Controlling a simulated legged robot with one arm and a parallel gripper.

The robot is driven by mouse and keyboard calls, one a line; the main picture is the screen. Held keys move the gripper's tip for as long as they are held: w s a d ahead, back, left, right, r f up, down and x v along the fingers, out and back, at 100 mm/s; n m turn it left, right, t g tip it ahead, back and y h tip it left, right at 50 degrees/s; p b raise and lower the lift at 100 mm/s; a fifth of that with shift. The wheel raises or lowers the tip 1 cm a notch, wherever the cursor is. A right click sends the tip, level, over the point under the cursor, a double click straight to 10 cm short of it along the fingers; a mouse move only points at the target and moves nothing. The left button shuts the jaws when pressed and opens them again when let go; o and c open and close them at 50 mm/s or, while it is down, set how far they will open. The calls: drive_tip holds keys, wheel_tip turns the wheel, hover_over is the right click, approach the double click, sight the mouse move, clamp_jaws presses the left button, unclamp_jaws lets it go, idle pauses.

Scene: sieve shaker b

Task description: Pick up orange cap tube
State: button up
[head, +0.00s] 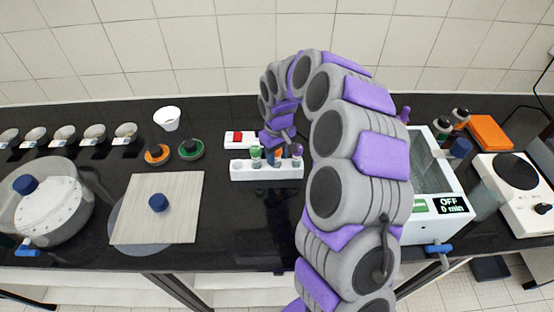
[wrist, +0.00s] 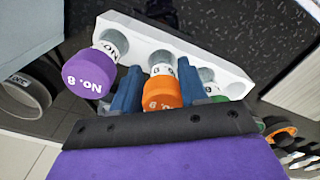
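The orange cap tube (wrist: 162,92) stands in the white rack (wrist: 228,78), between a purple cap tube (wrist: 84,74) and a green cap tube (wrist: 215,90) in the wrist view. My gripper (wrist: 158,82) has its two blue fingers on either side of the orange cap tube. The fingers look open, with narrow gaps beside the tube's neck. Contact with the cap is hard to judge. In the head view, my gripper (head: 277,153) is over the middle of the white rack (head: 240,174), and my arm and fingers hide most of the orange cap tube.
A white box with a red switch (head: 238,138) sits behind the rack. A wooden board (head: 135,220) and a lidded pot (head: 70,208) are at left. A water bath (head: 440,180) is at right, partly behind my arm. Dark counter in front of the rack is clear.

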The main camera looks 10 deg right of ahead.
drive_tip(key=shift+a, duration=0.2)
drive_tip(key=c, duration=0.7)
drive_tip(key=shift+o, duration=0.2)
drive_tip(key=shift+r, duration=0.1)
